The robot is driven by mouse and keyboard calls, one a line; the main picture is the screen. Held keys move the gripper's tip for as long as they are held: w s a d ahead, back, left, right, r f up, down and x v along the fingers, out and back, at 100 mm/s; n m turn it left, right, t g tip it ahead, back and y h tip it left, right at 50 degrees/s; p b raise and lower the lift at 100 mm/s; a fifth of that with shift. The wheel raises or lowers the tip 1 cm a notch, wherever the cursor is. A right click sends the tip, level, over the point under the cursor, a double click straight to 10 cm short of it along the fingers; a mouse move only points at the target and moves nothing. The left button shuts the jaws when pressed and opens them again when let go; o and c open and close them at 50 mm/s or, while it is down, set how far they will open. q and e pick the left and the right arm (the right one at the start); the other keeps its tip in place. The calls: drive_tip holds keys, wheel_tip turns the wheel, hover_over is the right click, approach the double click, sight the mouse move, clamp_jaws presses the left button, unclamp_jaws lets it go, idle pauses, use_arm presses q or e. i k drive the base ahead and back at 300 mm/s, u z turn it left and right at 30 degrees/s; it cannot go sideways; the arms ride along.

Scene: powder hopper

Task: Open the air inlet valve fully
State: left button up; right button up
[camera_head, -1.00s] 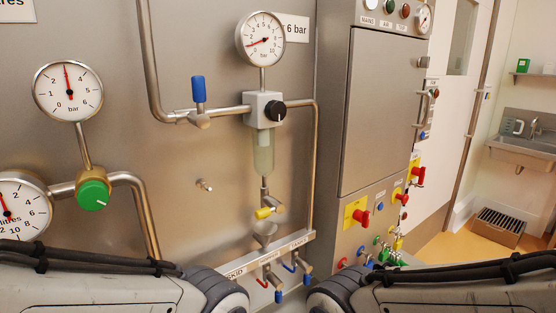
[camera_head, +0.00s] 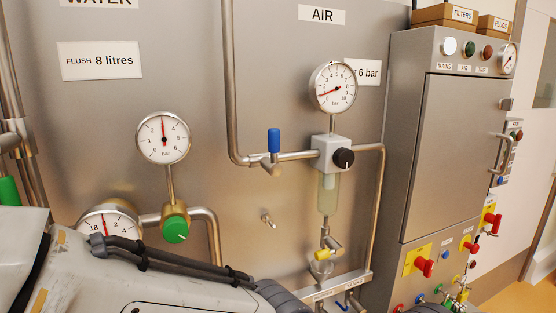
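The air inlet valve has a blue lever (camera_head: 274,140) on the pipe under the AIR label (camera_head: 322,15). The lever stands upright, across the horizontal pipe run. To its right the pipe enters the grey regulator (camera_head: 330,152) with a black knob (camera_head: 343,158). The air gauge (camera_head: 333,87) above has its needle at the low end of the scale. My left arm crosses the lower left of the head view, below the valve and apart from it in the picture. Neither gripper's fingers are in view.
A green knob (camera_head: 176,230) and a water gauge (camera_head: 163,138) are on the panel left of the valve. A yellow-handled drain valve (camera_head: 330,254) hangs below the regulator. A grey cabinet (camera_head: 460,160) juts out at right. The panel around the blue lever is clear.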

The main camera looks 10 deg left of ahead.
sight(270, 164)
drive_tip(key=u, duration=1.45)
drive_tip(key=k, duration=0.65)
drive_tip(key=z, duration=0.95)
drive_tip(key=i, duration=0.45)
drive_tip(key=u, duration=0.1)
